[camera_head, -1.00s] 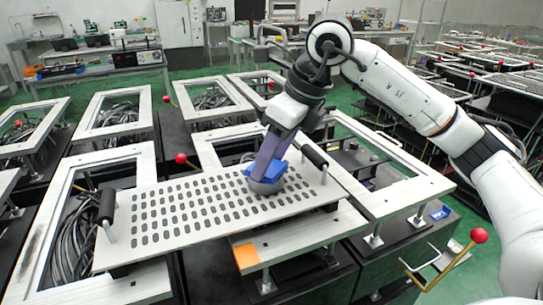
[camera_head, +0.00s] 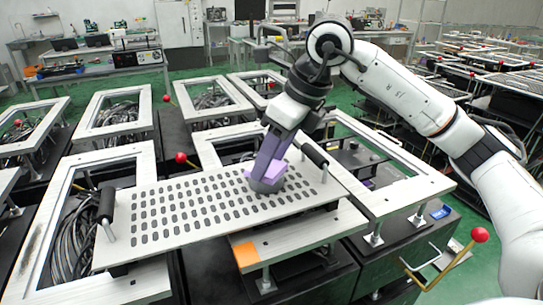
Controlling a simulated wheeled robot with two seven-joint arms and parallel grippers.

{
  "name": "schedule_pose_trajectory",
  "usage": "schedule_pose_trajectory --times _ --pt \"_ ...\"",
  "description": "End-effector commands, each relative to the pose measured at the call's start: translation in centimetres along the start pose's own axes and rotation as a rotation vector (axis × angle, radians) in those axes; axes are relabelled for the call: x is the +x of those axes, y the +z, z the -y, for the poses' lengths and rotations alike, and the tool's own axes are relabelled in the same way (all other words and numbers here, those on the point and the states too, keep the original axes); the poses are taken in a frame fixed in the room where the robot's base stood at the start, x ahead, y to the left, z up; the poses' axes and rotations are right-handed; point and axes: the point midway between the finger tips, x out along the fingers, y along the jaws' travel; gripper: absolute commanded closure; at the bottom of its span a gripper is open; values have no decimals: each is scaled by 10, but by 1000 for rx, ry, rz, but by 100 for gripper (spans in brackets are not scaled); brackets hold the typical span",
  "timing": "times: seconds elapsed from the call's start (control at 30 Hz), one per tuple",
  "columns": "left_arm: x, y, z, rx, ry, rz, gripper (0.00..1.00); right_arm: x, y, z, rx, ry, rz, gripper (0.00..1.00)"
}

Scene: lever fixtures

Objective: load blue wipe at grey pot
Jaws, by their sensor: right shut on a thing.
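My right gripper (camera_head: 269,168) reaches down from the upper right over the perforated plate. It is shut on the wipe (camera_head: 258,179), which looks lilac now rather than blue and shows on both sides of the fingers. A rounded grey piece (camera_head: 268,187), which looks like the grey pot, is directly below the wipe, low over the plate. The fingers and wipe hide part of it, and I cannot tell whether it touches the plate. My left gripper is not in view.
The pale perforated plate (camera_head: 160,215) has black handles at its left (camera_head: 106,205) and right (camera_head: 315,155) ends. Red-knobbed levers stand behind it (camera_head: 181,158) and at the right (camera_head: 480,235). Open-framed fixtures surround it. An orange patch (camera_head: 246,255) marks the front frame.

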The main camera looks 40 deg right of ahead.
Motion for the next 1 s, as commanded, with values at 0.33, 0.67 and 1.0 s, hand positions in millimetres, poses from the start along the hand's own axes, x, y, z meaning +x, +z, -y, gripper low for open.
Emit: schedule_pose_trajectory --times 0.33,0.67,1.0 --pt "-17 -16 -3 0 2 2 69 -25 10 0 -1 1 -3 68" --pt "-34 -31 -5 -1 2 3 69 -50 21 0 0 1 -1 68" --pt "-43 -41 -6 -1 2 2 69 -64 27 0 0 1 -2 68"
